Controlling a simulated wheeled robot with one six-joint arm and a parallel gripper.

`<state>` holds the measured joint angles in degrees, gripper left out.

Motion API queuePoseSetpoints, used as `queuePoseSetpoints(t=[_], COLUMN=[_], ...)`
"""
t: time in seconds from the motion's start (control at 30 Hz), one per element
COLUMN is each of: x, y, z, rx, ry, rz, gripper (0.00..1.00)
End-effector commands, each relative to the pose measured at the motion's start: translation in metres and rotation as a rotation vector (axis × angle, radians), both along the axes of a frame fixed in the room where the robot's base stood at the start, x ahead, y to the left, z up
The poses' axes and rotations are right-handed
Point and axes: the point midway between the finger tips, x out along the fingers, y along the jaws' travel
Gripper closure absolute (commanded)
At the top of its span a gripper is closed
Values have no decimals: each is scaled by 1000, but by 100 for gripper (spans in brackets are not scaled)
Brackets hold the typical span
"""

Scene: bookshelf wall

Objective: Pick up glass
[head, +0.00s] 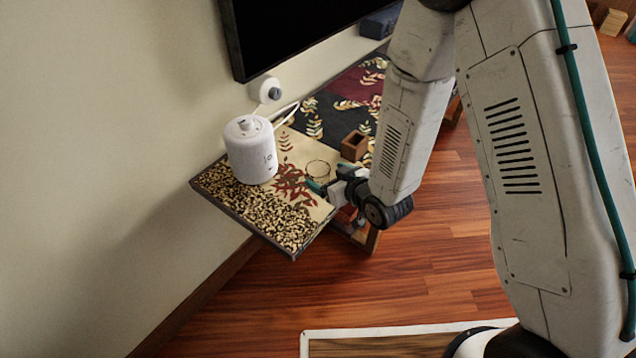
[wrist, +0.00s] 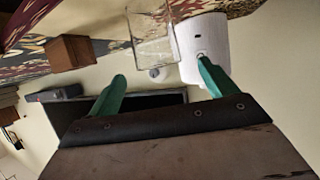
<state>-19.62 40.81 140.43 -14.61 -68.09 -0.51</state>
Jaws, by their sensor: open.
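The clear glass (head: 318,169) stands on the patterned bench top in the head view, just beyond my gripper (head: 317,187). In the wrist view, which is turned upside down, the glass (wrist: 152,42) shows as a see-through tumbler ahead of the fingers. My gripper (wrist: 161,72) is open, with its two green fingertips spread apart and nothing between them. The glass lies in line with the gap between the tips, a short way past them. In the head view my arm hides part of the gripper.
A white cylindrical appliance (head: 250,150) stands left of the glass, close behind it in the wrist view. A small brown wooden box (head: 354,146) stands to the right. A dark screen (head: 300,30) hangs on the wall above. The bench's near left corner is clear.

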Motion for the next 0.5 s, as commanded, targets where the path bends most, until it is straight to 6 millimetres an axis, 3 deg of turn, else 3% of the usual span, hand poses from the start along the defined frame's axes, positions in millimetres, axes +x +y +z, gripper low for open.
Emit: queuePoseSetpoints(t=[0.5], x=[47], y=[29], z=[-29], rx=[9], ry=[-7], rz=[4], gripper=[16])
